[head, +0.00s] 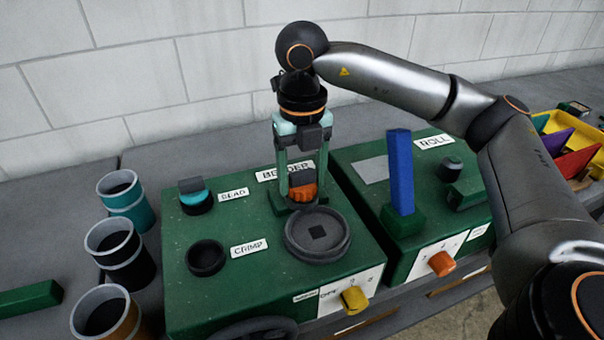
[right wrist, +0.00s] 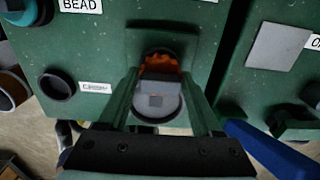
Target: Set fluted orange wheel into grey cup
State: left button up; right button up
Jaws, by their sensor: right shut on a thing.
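The fluted orange wheel (head: 304,193), with a dark grey block on top, is between the fingers of my right gripper (head: 302,186), which is shut on it. In the right wrist view the wheel (right wrist: 160,65) shows between the green fingers. It is over the green bender box (head: 225,290), near the BENDER label; whether it touches the box cannot be told. A dark grey cup (head: 205,258) stands empty beside the CRIMP label, left of the gripper; it also shows in the right wrist view (right wrist: 57,85). My left gripper is not in view.
A broad grey disc (head: 318,236) lies just in front of the gripper. A teal-and-grey piece (head: 195,197) sits by the BEAD label. A blue bar (head: 401,172) stands on the right box. Grey-rimmed containers (head: 115,243) line the left. A yellow bin (head: 565,122) is far right.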

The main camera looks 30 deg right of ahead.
aim_at(302, 173)
jog(key=shift+f, duration=0.2)
jog(key=o, duration=1.5)
jog(key=shift+r, duration=0.1)
jog(key=shift+c, duration=0.2)
jog(key=shift+r, duration=0.45)
notch_tip(302, 173, up, 12)
jog(key=p, duration=0.2)
jog(key=shift+f, duration=0.25)
